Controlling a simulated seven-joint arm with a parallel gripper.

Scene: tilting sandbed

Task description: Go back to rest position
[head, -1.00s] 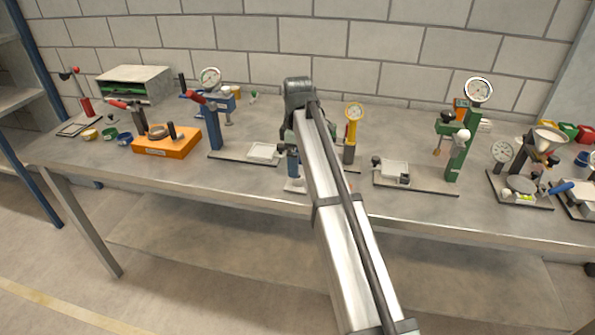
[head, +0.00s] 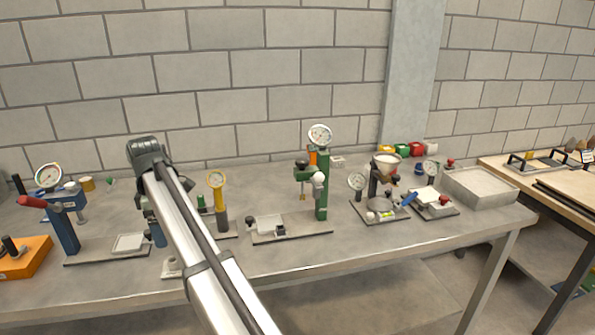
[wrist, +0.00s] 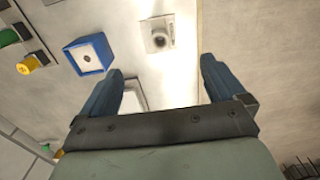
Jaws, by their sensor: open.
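My gripper (wrist: 162,82) is open in the wrist view, with two blue fingers wide apart and nothing held between them. It points down over the grey bench. Part of a pale tray (wrist: 134,94) shows beside the left finger. A small white plate with a dark round fitting (wrist: 158,38) lies beyond the fingertips, and a blue square post (wrist: 87,54) stands to the left. In the head view my arm reaches forward over the bench, and a blue fingertip (head: 158,236) shows low beside it. The rest of the gripper is mostly hidden by the arm.
The bench (head: 370,250) holds a blue stand with a gauge (head: 64,225), a yellow gauge stand (head: 219,195), a green gauge stand (head: 322,190), a funnel device (head: 386,165) and a grey tray (head: 480,188). An orange block (head: 22,262) is far left. A wooden table stands right.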

